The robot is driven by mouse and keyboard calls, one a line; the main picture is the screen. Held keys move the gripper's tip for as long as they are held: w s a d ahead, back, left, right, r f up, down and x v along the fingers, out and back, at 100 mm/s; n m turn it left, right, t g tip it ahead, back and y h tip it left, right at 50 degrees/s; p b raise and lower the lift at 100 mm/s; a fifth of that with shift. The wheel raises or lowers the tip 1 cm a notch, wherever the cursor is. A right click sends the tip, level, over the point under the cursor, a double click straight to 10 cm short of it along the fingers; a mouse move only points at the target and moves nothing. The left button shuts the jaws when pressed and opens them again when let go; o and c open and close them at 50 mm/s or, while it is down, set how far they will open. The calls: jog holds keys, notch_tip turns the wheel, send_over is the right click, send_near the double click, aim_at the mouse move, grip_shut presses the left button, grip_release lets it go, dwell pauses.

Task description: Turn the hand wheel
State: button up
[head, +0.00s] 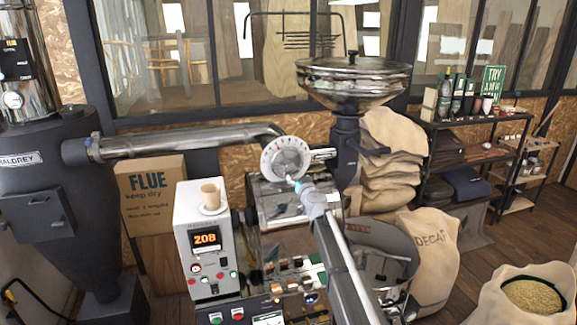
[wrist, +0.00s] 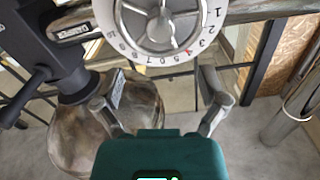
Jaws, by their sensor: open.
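The hand wheel (head: 286,158) is a round white wheel with dark marks round its rim, at the front of the roasting machine in the head view. In the wrist view the hand wheel (wrist: 160,22) shows numbers on its white rim and metal spokes inside; its top is cut off. My gripper (head: 302,187) is at the wheel's lower right edge in the head view. In the wrist view my gripper (wrist: 161,85) has its two fingers wide apart, with nothing between them, below the wheel's rim. I cannot tell whether a finger touches the rim.
A white control box (head: 206,255) with a cup (head: 211,196) on top stands left of my arm. A metal duct (head: 185,142) runs left from behind the wheel. A hopper (head: 352,80) rises behind to the right. Sacks (head: 428,265) stand at the right.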

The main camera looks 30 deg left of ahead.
aim_at(291, 167)
jog(key=x, duration=1.2)
jog(key=shift+a, duration=0.1)
grip_shut()
